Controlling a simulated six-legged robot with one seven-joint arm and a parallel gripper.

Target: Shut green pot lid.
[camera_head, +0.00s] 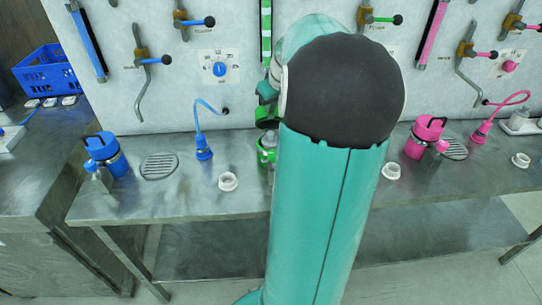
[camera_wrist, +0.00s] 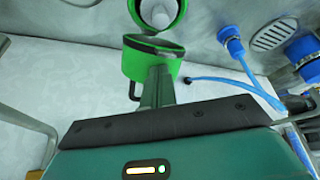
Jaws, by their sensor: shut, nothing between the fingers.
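The green pot (camera_head: 266,157) stands on the steel bench, half hidden behind my arm in the head view. In the wrist view its body (camera_wrist: 178,22) is at the top edge, partly cut off, with something white showing in its mouth. The green pot lid (camera_wrist: 133,66) is open, tilted up from the pot at the hinge side. My gripper (camera_wrist: 158,72) is shut and empty, with its fingertips close against the lid; I cannot tell if they touch. In the head view my arm hides most of the gripper.
A blue pot (camera_head: 108,158) and a pink pot (camera_head: 423,140) stand left and right on the bench (camera_head: 140,205). A blue hose plug (camera_head: 203,148) and white cups (camera_head: 228,181) stand nearby. The wall panel (camera_head: 235,35) behind carries levers and dials.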

